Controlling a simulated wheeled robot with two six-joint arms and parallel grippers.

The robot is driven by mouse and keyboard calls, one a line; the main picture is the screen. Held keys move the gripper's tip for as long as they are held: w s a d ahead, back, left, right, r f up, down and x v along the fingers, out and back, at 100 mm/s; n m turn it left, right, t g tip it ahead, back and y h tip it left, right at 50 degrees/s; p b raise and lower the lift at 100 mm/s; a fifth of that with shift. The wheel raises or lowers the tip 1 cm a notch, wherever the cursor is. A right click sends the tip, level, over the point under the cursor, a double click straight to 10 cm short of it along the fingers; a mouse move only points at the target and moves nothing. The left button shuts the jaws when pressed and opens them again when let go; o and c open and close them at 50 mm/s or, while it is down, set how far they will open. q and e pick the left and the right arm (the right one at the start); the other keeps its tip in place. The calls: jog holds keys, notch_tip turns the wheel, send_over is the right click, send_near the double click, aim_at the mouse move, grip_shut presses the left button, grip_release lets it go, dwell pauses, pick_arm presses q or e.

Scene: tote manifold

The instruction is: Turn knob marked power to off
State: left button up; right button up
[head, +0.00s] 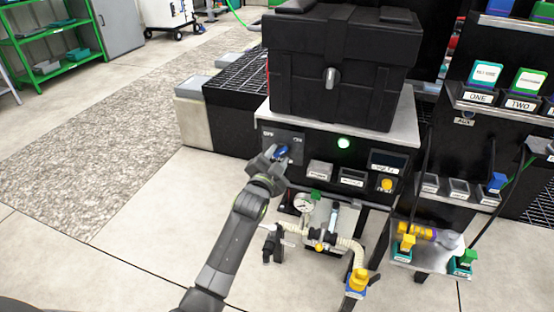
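The black control panel (352,158) is below the black case. A blue knob (283,151) sits at its left end, partly hidden by my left gripper. White lettering shows above it on both sides; the left looks like OFF and the right like ON, too small to read surely. No power word is readable. The blue part looks tilted, its right end higher. My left gripper (276,157) is right at the knob, its fingers overlapping it in the head view. I cannot tell whether the fingers are closed on it. My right gripper is out of view.
Below are a gauge (303,203), hoses and valves. A black case (340,75) stands on top. Labelled bins (479,97) are at right.

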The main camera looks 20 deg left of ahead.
pick_arm(q)
jog(key=c, duration=0.6)
grip_shut()
